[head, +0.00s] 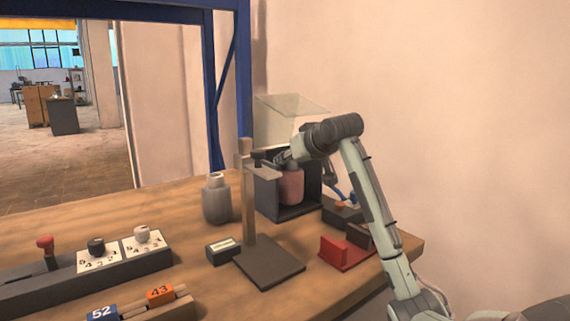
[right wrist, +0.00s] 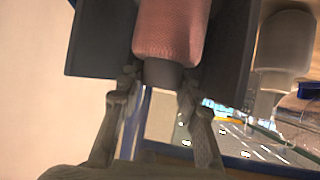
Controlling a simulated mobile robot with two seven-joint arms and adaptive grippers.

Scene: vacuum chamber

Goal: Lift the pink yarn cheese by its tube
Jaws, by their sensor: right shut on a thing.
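The pink yarn cheese (head: 291,187) is upright inside a dark open-fronted box (head: 258,194) at the back of the table. It also shows in the right wrist view (right wrist: 172,30), where the picture is upside down and its dark grey tube (right wrist: 163,74) points down. My right gripper (right wrist: 158,82) has a finger on each side of the tube and is shut on it. In the head view my right gripper (head: 290,164) is just above the cheese, partly hidden by its wrist. I cannot tell whether the cheese touches the box floor. My left gripper is not in view.
A clear lid (head: 293,104) stands raised behind the box. A wooden post on a dark base (head: 270,262) stands in front, with a grey bottle (head: 217,200) to its left. A red holder (head: 343,252) is at right. A control panel (head: 30,290) fills the left front.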

